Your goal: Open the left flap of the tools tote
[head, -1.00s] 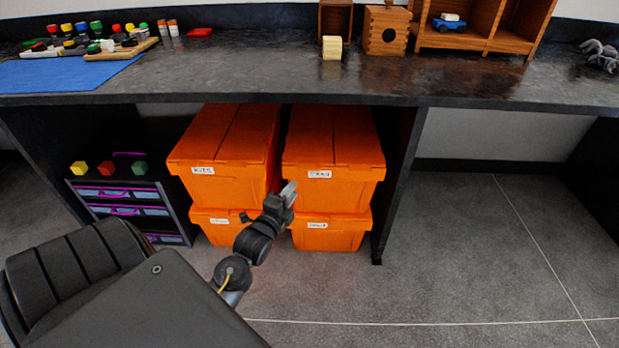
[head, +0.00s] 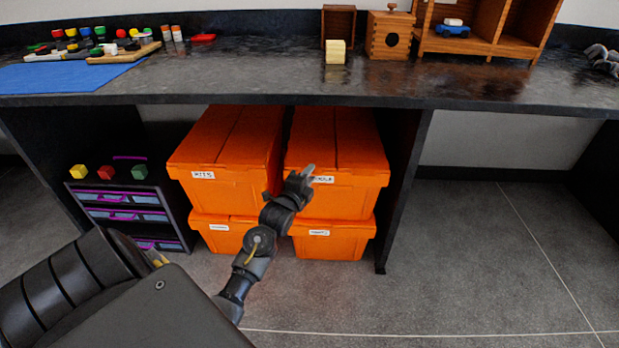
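Several orange totes are stacked in two columns under the bench, with hinged lids split down the middle. The upper right tote (head: 350,198) has a white label on its front, partly hidden by my gripper, so I cannot read it fully. Its left flap (head: 311,138) and right flap (head: 358,140) both lie shut. The upper left tote (head: 225,192) is labelled KITS and is also closed. My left gripper (head: 306,175) is in front of the upper right tote, near its front left rim and label. Whether it touches is unclear, and its finger opening is too small to judge. My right gripper is out of view.
The bench top (head: 250,80) overhangs the totes, leaving limited height above the lids. A dark side panel (head: 405,185) stands right of them. A drawer unit (head: 130,210) with small coloured blocks on top stands left. The floor (head: 480,250) at right is clear.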

